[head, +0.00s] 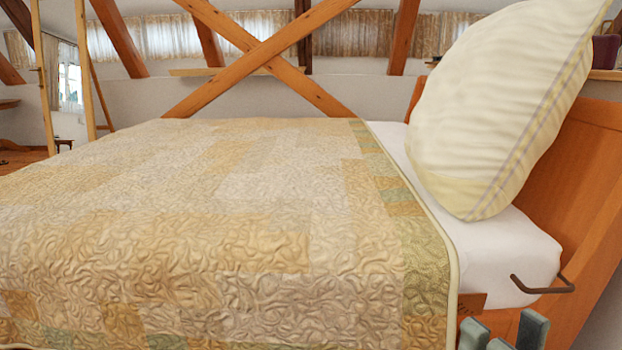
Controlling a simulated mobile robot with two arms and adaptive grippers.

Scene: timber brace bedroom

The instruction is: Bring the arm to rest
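Grey-green fingertips of what I take to be my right gripper (503,334) show at the bottom edge of the head view, right of centre. Two tips stand apart with a gap between them, and another grey piece sits low in the gap. Nothing is seen held between them. The rest of this gripper and its arm are below the picture. The tips appear in front of the bed's near side, below the white mattress corner. My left gripper and arm are not in view.
A bed with a patchwork quilt (230,230) fills most of the view. A large cream pillow (495,110) leans at the wooden headboard (585,170). A bent dark metal rod (545,289) sticks out by the mattress (500,250). Crossed timber beams (265,50) stand behind.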

